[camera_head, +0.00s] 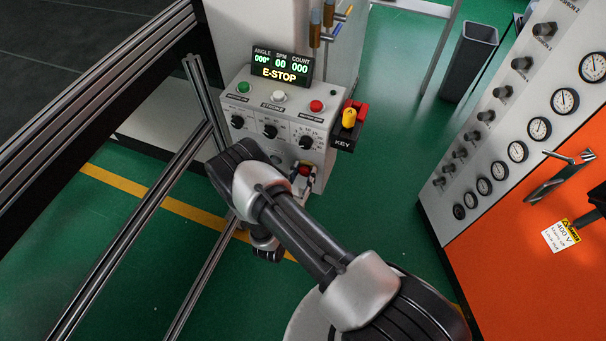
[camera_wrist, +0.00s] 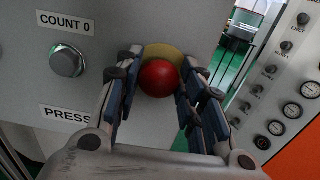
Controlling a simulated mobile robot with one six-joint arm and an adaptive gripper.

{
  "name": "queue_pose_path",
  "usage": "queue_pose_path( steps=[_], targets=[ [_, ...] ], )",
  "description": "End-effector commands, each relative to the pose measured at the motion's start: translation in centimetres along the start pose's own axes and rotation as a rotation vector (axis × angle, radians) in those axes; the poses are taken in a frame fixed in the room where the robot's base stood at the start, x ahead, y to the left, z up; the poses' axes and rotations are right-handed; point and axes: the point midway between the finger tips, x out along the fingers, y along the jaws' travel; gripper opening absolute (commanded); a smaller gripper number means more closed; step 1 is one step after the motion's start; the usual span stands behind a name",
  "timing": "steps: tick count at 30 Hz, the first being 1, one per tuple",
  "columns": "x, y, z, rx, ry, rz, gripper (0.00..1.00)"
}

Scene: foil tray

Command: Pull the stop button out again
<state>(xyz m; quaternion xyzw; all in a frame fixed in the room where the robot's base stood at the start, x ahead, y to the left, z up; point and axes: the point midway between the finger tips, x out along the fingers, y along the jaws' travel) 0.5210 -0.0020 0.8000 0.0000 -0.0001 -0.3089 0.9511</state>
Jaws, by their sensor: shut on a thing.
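The stop button is a red mushroom head (camera_wrist: 158,78) in front of a yellow disc (camera_wrist: 166,53) on the grey control box (camera_head: 262,100). In the wrist view my gripper (camera_wrist: 154,84) has its blue-padded fingers on both sides of the red head, shut on it. In the head view the red button (camera_head: 304,171) shows small at the lower front of the box, partly hidden by my gripper and arm. The display (camera_head: 281,68) on top of the box reads E-STOP, with ANGLE 000, SPM 00 and COUNT 000.
A silver button (camera_wrist: 67,63) sits left of the stop button, between COUNT 0 and PRESS labels. A yellow key (camera_head: 349,117) is on the box's right side. An orange cabinet (camera_head: 530,235) with gauges stands at right. Metal rails (camera_head: 150,225) run at left.

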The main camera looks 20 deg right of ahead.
Motion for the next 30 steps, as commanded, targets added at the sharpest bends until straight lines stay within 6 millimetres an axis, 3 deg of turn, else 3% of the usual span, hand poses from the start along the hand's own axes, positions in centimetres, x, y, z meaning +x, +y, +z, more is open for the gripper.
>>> queue_pose_path(
  steps=[10, 26, 27, 30],
  targets=[
    [0.0, 0.0, 0.0, 0.000, 0.000, 0.000, 0.00],
    [-1.4, 0.0, -0.1, -0.002, 0.001, 0.001, 0.00],
    [-1.4, 0.0, -0.1, -0.002, 0.002, 0.001, 0.37],
    [-1.4, 0.0, -0.1, -0.002, 0.002, 0.001, 0.44]
  ],
)
